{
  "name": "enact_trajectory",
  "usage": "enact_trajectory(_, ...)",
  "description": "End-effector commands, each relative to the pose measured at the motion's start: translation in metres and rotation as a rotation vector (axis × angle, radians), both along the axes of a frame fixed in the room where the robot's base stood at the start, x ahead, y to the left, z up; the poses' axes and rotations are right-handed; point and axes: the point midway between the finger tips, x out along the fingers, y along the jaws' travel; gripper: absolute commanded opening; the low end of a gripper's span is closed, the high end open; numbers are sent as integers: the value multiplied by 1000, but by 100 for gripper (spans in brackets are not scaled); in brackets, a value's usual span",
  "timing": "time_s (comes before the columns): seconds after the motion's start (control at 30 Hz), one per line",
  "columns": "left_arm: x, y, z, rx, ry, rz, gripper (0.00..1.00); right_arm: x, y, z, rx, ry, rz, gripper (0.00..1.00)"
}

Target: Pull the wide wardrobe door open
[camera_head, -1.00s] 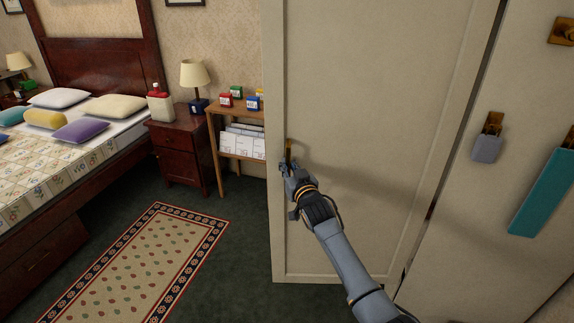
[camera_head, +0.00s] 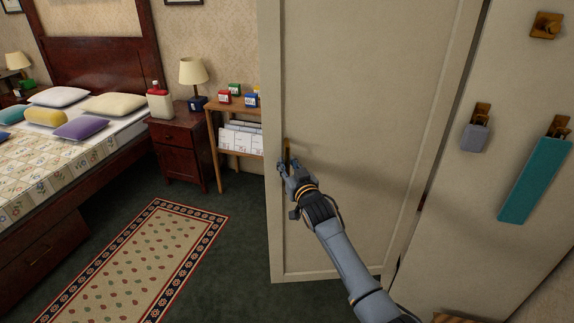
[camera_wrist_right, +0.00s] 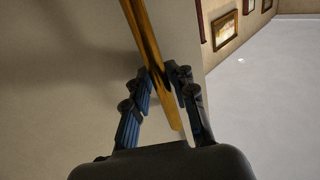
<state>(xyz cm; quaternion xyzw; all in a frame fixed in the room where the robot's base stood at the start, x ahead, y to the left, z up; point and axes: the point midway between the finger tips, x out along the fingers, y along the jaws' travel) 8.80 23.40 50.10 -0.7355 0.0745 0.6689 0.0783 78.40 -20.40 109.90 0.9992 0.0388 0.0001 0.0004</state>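The wide wardrobe door (camera_head: 375,130) is a cream panel standing out into the room, with its thick free edge on the left. A slim brass handle (camera_head: 288,150) runs upright near that edge. In the right wrist view, the handle (camera_wrist_right: 148,45) passes between my right gripper's (camera_wrist_right: 166,75) two blue-black fingers, which appear closed on it. In the head view, my right gripper (camera_head: 289,170) is at the handle, its arm reaching in from the lower right. My left gripper is not in view.
To the right, a cream panel (camera_head: 450,240) carries brass hooks, a grey tag (camera_head: 474,138) and a teal strip (camera_head: 535,180). At left are a bed (camera_head: 60,180), nightstand (camera_head: 185,150) and small shelf (camera_head: 238,108). A rug (camera_head: 140,260) lies on open green carpet.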

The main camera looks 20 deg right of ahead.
Motion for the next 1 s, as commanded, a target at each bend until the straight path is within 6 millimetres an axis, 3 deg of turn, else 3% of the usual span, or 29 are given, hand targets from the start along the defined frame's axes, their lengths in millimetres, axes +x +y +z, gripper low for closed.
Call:
enact_trajectory(0.37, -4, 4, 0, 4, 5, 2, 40, -10, 0, -1, 1, 0, 1, 23)
enact_trajectory(0.8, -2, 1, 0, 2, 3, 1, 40, -85, -7, -2, 1, 2, 0, 23)
enact_trajectory(1.0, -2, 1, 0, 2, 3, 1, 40, -111, -9, -1, 1, 1, 0, 23)
